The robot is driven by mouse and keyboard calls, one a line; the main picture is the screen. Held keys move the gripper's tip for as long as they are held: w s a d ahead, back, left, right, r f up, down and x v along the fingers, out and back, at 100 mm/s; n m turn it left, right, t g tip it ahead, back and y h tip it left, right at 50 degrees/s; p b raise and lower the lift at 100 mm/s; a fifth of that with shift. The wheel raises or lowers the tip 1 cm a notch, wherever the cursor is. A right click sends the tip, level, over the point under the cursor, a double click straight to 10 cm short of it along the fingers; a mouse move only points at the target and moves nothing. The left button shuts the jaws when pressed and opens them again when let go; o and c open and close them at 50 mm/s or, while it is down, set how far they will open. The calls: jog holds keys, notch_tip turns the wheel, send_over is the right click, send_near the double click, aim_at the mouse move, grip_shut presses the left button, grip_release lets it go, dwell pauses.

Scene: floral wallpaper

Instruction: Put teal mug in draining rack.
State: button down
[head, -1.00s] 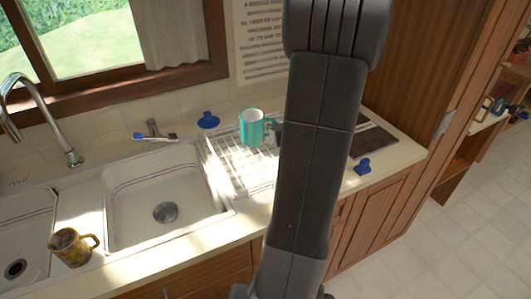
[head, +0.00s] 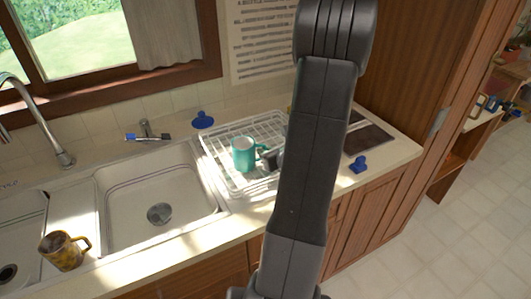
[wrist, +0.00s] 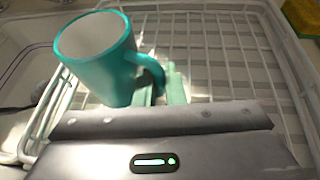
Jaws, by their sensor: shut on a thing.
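The teal mug (head: 243,154) is upright, or nearly so, within the outline of the white wire draining rack (head: 213,155) on the counter right of the sink. In the wrist view the mug (wrist: 100,62) shows its white inside, and its handle points toward my gripper (wrist: 162,88). My gripper is shut on the mug's handle. The rack's wires (wrist: 222,50) spread out under and behind the mug. I cannot tell whether the mug's base touches the wires. In the head view my arm hides the rack's right part and most of my gripper.
A yellow-brown mug (head: 63,251) stands left of the sink basin (head: 160,195). A blue object (head: 203,120) is behind the rack, and another blue object (head: 358,165) is near the counter's right end. A yellow sponge-like thing (wrist: 304,14) is beside the rack.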

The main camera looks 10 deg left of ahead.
jog(key=shift+f, duration=0.1)
jog(key=shift+f, duration=0.15)
jog(key=c, duration=1.5)
grip_release()
jog(key=shift+r, duration=0.2)
jog(key=v, duration=1.2)
jog(key=shift+b, duration=0.3)
